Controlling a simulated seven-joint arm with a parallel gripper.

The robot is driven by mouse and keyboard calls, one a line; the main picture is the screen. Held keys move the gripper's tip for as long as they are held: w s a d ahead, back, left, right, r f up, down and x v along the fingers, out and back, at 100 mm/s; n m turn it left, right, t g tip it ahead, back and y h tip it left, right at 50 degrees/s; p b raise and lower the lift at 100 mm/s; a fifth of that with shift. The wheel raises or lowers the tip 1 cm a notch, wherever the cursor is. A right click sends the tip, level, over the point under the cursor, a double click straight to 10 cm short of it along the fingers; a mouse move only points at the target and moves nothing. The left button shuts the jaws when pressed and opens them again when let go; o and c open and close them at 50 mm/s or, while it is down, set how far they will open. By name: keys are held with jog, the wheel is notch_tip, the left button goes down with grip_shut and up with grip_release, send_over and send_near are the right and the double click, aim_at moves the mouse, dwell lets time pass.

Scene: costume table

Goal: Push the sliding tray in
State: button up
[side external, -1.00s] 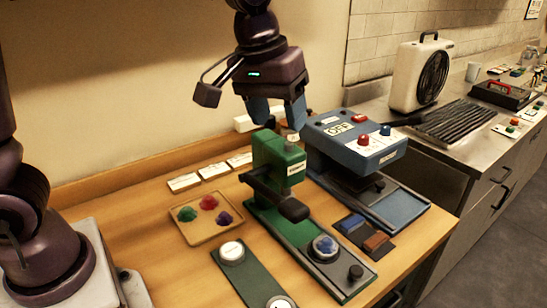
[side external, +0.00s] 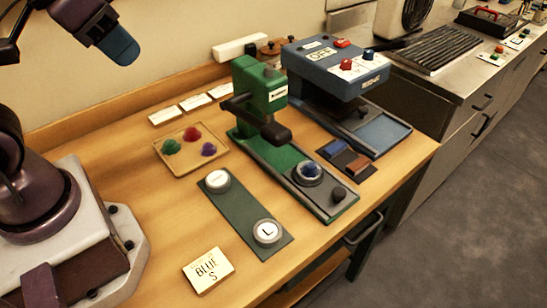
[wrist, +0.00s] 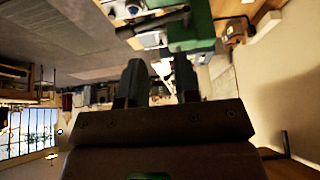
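A green hand press (side external: 258,88) with a dark lever stands mid-table. Its long base carries what looks like the sliding tray (side external: 325,192), with a black knob (side external: 339,194) at the front end. A round holder with a blue piece (side external: 311,171) sits on the tray, in front of the press head rather than under it. My gripper (side external: 118,45) is at the upper left, high above the table and well away from the press; only part of it shows. In the wrist view my gripper (wrist: 160,75) has its two fingers apart with nothing between them.
A blue machine marked OFF (side external: 335,68) stands behind the press. Left of the press are a wooden tray of coloured pieces (side external: 180,168) and a dark green strip (side external: 240,207) with two white discs. A BLUE S card (side external: 208,270) lies in front on bare table.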

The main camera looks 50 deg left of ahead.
jog(key=c, duration=0.4)
jog(key=shift+d+f, duration=0.15)
jog(key=shift+d, duration=0.05)
grip_shut()
jog(key=w+d+f+m+g+y, duration=0.2)
jog(key=w+d+f+m, duration=0.85)
jog(key=d, duration=0.35)
jog(key=w+d+f+m+g+y, duration=0.1)
jog(key=w+d+f+m+g, duration=0.2)
jog(key=w+d+f+m, duration=0.75)
jog(key=m+t, duration=0.1)
jog(key=m, duration=0.1)
send_over(340, 207)
jog(key=s+d, duration=0.1)
jog(key=d, duration=0.2)
notch_tip(340, 207, down, 9)
jog(key=shift+s+a+r, duration=0.1)
jog(key=shift+a, duration=0.05)
jog(key=shift+w+a, duration=0.35)
jog(key=shift+a, duration=0.3)
